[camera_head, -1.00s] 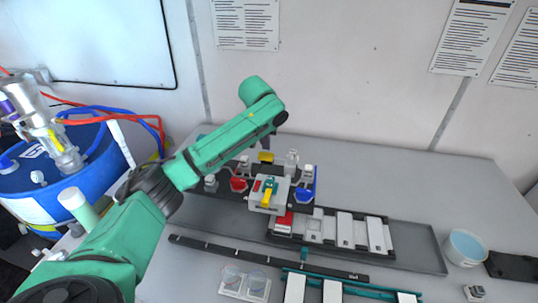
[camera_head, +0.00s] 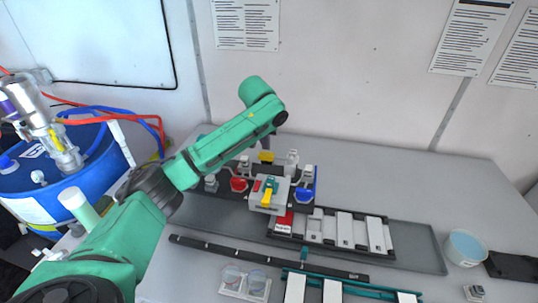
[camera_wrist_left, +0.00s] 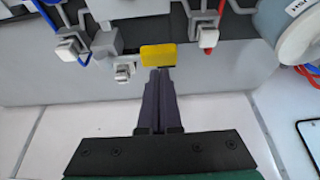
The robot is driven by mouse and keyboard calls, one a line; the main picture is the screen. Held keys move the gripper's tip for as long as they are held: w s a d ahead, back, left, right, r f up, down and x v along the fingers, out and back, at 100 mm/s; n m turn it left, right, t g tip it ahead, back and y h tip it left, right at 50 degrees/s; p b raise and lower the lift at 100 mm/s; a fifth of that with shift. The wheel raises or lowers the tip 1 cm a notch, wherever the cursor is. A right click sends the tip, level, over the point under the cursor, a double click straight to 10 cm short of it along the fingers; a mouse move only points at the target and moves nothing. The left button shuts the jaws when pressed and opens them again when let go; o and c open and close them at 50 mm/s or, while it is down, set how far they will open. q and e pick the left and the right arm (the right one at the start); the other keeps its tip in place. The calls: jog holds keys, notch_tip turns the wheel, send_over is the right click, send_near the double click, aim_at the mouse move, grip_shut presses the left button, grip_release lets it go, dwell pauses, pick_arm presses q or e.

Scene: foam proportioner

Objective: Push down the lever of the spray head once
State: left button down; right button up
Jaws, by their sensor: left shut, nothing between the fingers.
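A yellow block, seemingly the lever of the spray head (camera_head: 266,157), is at the back of the small apparatus on the table. It also shows in the left wrist view (camera_wrist_left: 158,53). My left gripper (camera_head: 267,144) points down over it, largely hidden behind my arm in the head view. In the left wrist view, its dark fingers (camera_wrist_left: 160,72) are closed together and empty, with their tips at the block's near edge. I cannot tell whether they touch it. My right gripper is not in view.
A grey box with a yellow-green part (camera_head: 268,193) stands at the apparatus's front, between red (camera_head: 238,184) and blue (camera_head: 304,194) parts. A dark tray (camera_head: 425,250) with white pieces lies to the right. A blue drum (camera_head: 80,185) stands at left. The table's back right is clear.

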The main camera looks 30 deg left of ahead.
aim_at(266, 155)
pick_arm(q)
jog(key=shift+f, duration=0.1)
jog(key=shift+f+b, duration=0.6)
jog(key=shift+f, duration=1.4)
jog(key=shift+r+p, duration=1.15)
jog(key=shift+r, duration=3)
